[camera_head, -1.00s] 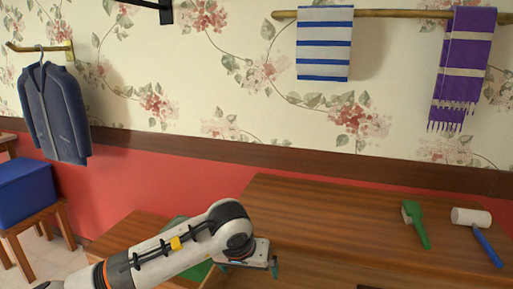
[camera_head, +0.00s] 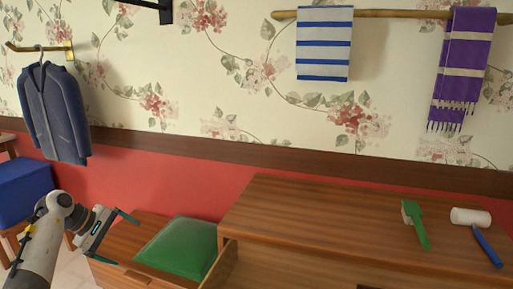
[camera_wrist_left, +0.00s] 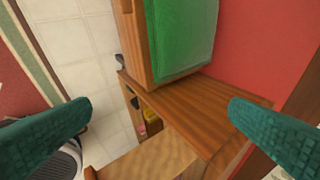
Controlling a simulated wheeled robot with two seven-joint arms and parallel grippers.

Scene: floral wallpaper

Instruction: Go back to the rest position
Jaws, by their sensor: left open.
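My left gripper (camera_head: 117,238) is at the lower left of the head view, in front of the left end of a low wooden bench. Its two teal fingers are spread apart with nothing between them. In the left wrist view, the fingers of my left gripper (camera_wrist_left: 160,112) stand wide apart at the two sides. My right gripper is in neither view.
A green cushion (camera_head: 180,248) lies on the low bench (camera_head: 128,238), right of my left gripper. The higher wooden top (camera_head: 330,220) holds a green brush (camera_head: 416,225) and a white-headed mallet (camera_head: 470,217). A blue box (camera_head: 25,190) stands left, behind my arm.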

